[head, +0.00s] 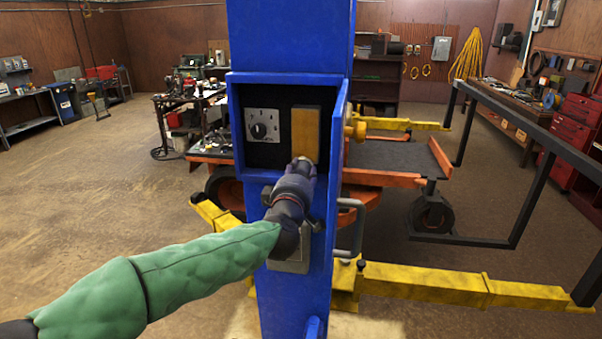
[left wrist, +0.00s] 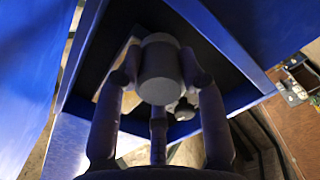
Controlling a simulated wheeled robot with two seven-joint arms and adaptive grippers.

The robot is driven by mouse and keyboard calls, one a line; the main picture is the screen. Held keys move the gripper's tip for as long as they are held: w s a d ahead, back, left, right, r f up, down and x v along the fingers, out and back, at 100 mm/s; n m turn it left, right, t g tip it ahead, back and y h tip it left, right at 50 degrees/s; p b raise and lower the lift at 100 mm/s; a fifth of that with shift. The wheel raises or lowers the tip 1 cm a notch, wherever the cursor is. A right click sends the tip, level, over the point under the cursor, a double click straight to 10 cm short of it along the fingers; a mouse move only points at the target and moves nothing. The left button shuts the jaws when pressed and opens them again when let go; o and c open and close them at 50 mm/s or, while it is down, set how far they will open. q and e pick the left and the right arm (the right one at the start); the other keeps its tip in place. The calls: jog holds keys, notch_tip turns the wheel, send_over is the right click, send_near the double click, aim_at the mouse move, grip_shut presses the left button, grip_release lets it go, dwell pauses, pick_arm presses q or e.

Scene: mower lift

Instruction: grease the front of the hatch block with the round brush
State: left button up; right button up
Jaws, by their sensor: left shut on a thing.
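The hatch block (head: 305,128) is a yellow-orange upright block in the right half of a dark recess in the blue post. My left gripper (head: 302,168) is in front of the recess, over the block's lower end, which it hides. In the left wrist view the fingers (left wrist: 162,85) close around a grey cylinder, which I take to be the round brush (left wrist: 161,68). Its working end is hidden, so I cannot tell whether it touches the block. In the head view the brush is hard to tell apart from the gripper. My right gripper is not in view.
A panel with a black dial (head: 262,126) sits left of the block in the recess. The open blue hatch door (head: 340,130) stands along the right side. A grey handle (head: 351,228) sticks out below it. Yellow lift arms (head: 440,283) lie low around the blue post (head: 290,35).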

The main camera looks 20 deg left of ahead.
pick_arm(q)
jog(key=shift+r, duration=0.1)
jog(key=shift+s+d, duration=0.1)
jog(key=shift+s, duration=0.35)
jog(key=shift+p+v, duration=0.6)
jog(key=shift+v, duration=2)
jog(key=p+v, duration=0.1)
jog(key=v, duration=0.2)
